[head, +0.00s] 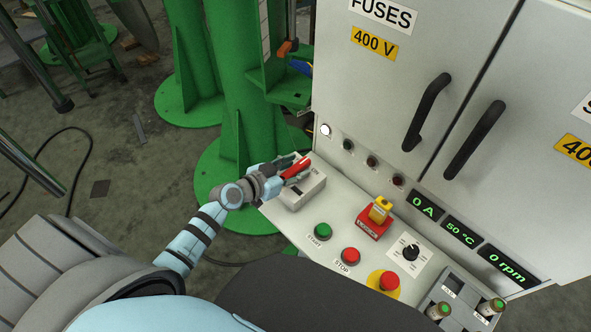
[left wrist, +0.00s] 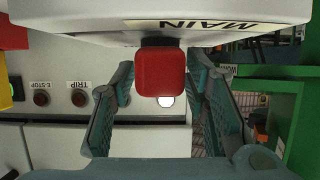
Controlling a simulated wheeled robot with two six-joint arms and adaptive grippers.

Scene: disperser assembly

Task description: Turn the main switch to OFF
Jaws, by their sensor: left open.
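The main switch is a grey box (head: 306,191) on the left end of the console, with a red handle (head: 297,168). In the left wrist view the red handle (left wrist: 160,73) sticks out from the box, which carries an upside-down MAIN label (left wrist: 190,24). My left gripper (head: 287,172) is at the handle. In the left wrist view its open fingers (left wrist: 160,105) stand on both sides of the handle, with gaps visible. The handle's exact position is hard to read, partly hidden by the fingers in the head view. My right gripper is not in view.
The console holds a green START button (head: 322,231), a red STOP button (head: 350,255), a yellow-and-red device (head: 376,216), a black knob (head: 410,252) and a red button on yellow (head: 388,281). A cabinet with black handles (head: 427,110) stands behind. A green column (head: 238,100) is close left.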

